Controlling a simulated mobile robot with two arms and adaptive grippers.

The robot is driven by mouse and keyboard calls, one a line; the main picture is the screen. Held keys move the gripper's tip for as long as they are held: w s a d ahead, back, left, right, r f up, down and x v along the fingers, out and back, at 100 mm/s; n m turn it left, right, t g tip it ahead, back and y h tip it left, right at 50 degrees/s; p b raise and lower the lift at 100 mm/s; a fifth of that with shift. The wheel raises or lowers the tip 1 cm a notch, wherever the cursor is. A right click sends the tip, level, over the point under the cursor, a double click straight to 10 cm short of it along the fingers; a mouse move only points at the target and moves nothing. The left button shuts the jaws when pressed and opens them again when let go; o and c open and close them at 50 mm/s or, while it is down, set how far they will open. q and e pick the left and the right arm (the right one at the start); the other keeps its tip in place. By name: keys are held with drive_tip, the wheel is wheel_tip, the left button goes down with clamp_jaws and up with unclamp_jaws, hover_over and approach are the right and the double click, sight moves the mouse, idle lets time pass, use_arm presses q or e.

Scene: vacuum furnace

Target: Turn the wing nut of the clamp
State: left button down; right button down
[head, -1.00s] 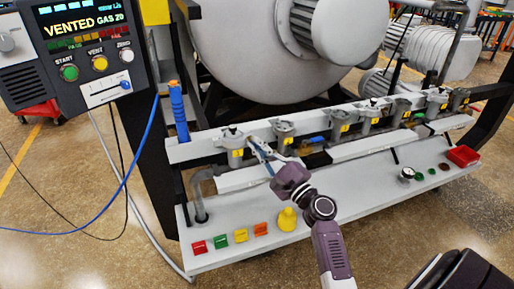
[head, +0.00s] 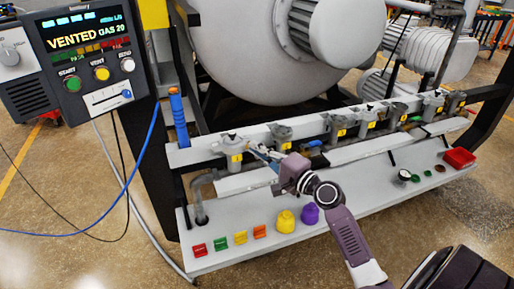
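Several grey clamp-like fittings with yellow labels stand in a row along the white rail. The leftmost fitting (head: 233,143) has a small dark top piece, and a second fitting (head: 280,131) stands to its right. I cannot make out which part is the wing nut. My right gripper (head: 257,150) reaches in from the lower right, with its thin fingers pointing left toward the leftmost fitting, just right of it. Contact and finger gap are too small to tell. My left gripper is not in view.
The white shelf (head: 335,228) below the rail carries coloured blocks, a yellow knob (head: 285,221), a purple knob (head: 310,214) and a red box (head: 460,158). A blue upright tube (head: 179,118) stands left. A control panel (head: 88,55) reads VENTED.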

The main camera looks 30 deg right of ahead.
idle(0.4)
drive_tip(key=c, duration=2.4)
unclamp_jaws()
drive_tip(key=s, duration=0.4)
drive_tip(key=s+d, duration=0.1)
drive_tip(key=s, duration=0.3)
drive_tip(key=s+d, duration=0.1)
drive_tip(key=s, duration=0.3)
